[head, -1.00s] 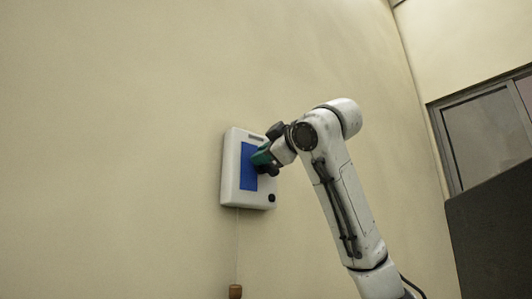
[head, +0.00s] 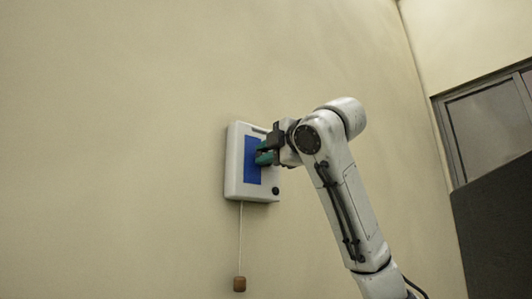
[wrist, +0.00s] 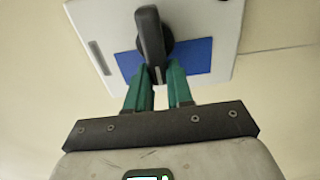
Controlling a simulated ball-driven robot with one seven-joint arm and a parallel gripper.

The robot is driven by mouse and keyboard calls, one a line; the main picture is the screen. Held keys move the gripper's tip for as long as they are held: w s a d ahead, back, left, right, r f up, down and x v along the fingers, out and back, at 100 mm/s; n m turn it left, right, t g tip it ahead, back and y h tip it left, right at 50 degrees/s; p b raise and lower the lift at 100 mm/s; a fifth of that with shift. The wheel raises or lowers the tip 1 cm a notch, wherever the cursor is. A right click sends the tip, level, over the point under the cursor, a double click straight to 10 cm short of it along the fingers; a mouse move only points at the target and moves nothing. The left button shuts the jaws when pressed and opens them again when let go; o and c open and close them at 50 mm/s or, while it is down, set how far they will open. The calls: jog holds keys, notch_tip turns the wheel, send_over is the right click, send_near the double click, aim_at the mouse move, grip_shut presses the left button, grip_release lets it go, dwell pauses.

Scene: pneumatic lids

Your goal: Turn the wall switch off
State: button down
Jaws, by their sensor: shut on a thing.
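The wall switch (head: 233,168) is a white box with a blue panel (head: 249,158), fixed to the wall near the middle of the head view. In the wrist view, the switch (wrist: 95,20) fills the top, with a dark lever (wrist: 151,35) standing out from its blue panel. My gripper (head: 264,157) is at the right part of the panel. In the wrist view, the green fingers of my gripper (wrist: 158,78) are shut on the lever's near end, one on each side. In the head view, the gripper hides the lever.
A small black knob (head: 276,190) is at the box's lower right. A cord (head: 240,235) with a brown handle (head: 239,284) hangs below the box. The wall around it is bare. A framed window (head: 487,130) and dark panel (head: 495,225) are at the right.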

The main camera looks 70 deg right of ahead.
jog(key=shift+a+f, duration=0.1)
dwell(0.3)
jog(key=c, duration=1)
grip_release()
jog(key=b+v, duration=0.3)
jog(key=v, duration=0.7)
jog(key=shift+s+a+b, duration=0.2)
jog(key=shift+s+b, duration=0.1)
jog(key=shift+b, duration=0.1)
